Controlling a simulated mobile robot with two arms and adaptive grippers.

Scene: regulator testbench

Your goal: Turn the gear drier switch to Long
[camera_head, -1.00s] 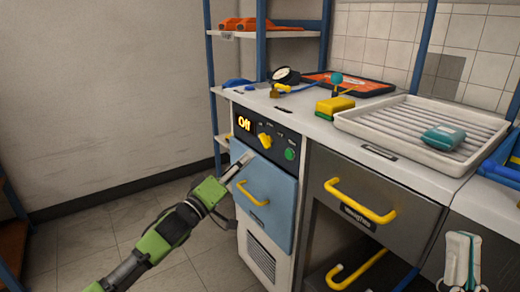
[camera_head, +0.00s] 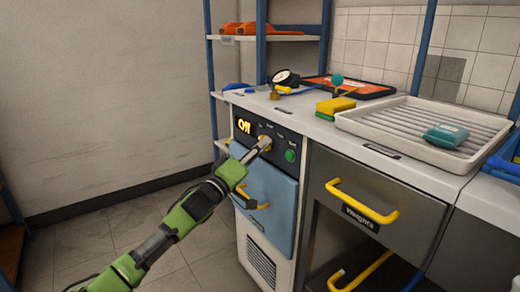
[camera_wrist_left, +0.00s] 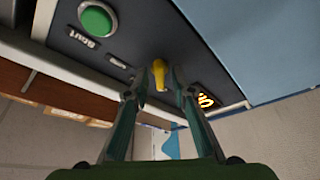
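My left gripper (camera_head: 264,145) is at the panel. In the left wrist view its two fingers (camera_wrist_left: 160,77) stand apart, one on each side of the knob; I cannot tell whether they touch it. A green start button (camera_head: 291,156) is beside the knob. My right gripper is not in view.
Below the panel is a blue drier door (camera_head: 272,200) with a yellow handle. A grey drawer (camera_head: 350,200) with a yellow handle is to the right. The floor at left is clear.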

